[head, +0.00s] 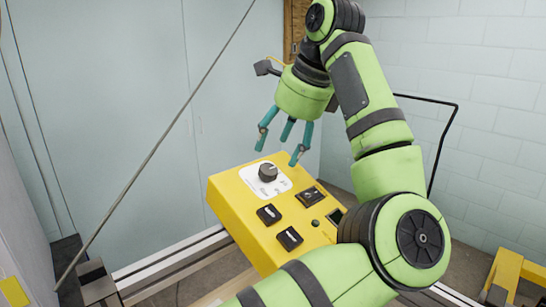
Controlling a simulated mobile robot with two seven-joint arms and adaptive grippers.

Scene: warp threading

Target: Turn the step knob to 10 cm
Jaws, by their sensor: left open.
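The step knob (268,173) is a round black knob with a light mark on top. It sits on a white scale plate (252,184) at the far left part of a yellow control box (236,212). The plate's markings are too small to read. My left gripper (281,148) has its teal fingers spread and pointing down. It is empty and hovers just above the knob, apart from it. My right gripper is not in view.
Black switches (290,238) and a small green button (316,223) share the box's top. My green arm covers the box's right end. A thin diagonal rod (150,155) stands at left. A metal rail (170,258) runs below the box. Pale walls stand behind.

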